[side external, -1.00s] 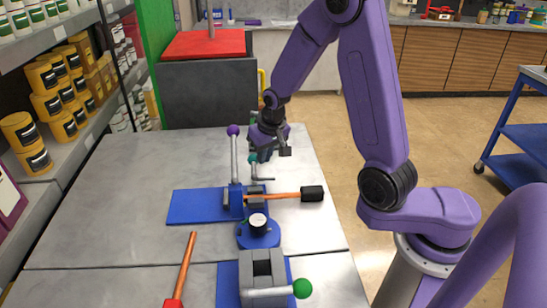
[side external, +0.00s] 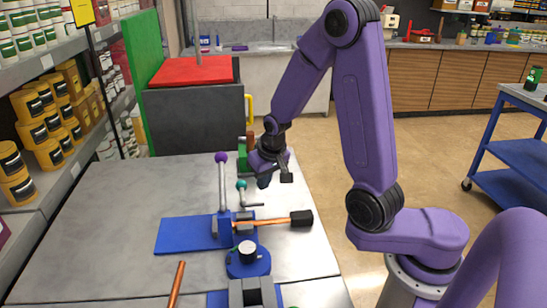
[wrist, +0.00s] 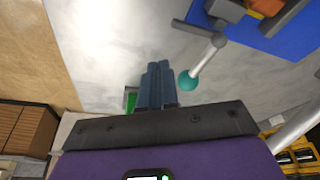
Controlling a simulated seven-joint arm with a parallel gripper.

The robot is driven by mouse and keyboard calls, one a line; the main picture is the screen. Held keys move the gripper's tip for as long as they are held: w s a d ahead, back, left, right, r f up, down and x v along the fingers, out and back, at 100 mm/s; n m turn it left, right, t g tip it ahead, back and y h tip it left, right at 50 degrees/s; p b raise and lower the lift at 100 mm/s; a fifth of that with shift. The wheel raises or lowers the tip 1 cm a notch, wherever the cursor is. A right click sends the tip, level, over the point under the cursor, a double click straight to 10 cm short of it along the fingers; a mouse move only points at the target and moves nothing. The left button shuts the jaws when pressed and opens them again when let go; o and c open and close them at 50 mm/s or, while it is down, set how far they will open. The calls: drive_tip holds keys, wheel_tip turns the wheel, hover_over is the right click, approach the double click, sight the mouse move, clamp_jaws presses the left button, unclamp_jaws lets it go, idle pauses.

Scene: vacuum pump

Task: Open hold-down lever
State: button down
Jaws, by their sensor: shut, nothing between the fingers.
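A short lever with a teal ball knob (side external: 242,185) is just left of my gripper in the side view. In the wrist view the teal knob (wrist: 188,80) is right of the fingers, with a visible gap. I cannot tell which lever is the hold-down lever.
A copper rod with a black end (side external: 301,218) lies across the fixture. A red-topped dark cabinet (side external: 195,120) stands behind. The table's left side is clear.

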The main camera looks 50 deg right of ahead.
drive_tip(key=s+d+v, duration=0.1)
drive_tip(key=v, duration=0.9)
drive_tip(key=s+a+n+g+y, duration=0.2)
drive_tip(key=s+a+n, duration=0.5)
drive_tip(key=s+n, duration=0.25)
drive_tip(key=s+f+n+g, duration=0.1)
drive_tip(key=s+n, duration=0.5)
drive_tip(key=s, duration=0.6)
drive_tip(key=shift+s+d+h, duration=0.2)
drive_tip(key=shift+d+h, duration=0.1)
drive_tip(key=shift+d, duration=0.1)
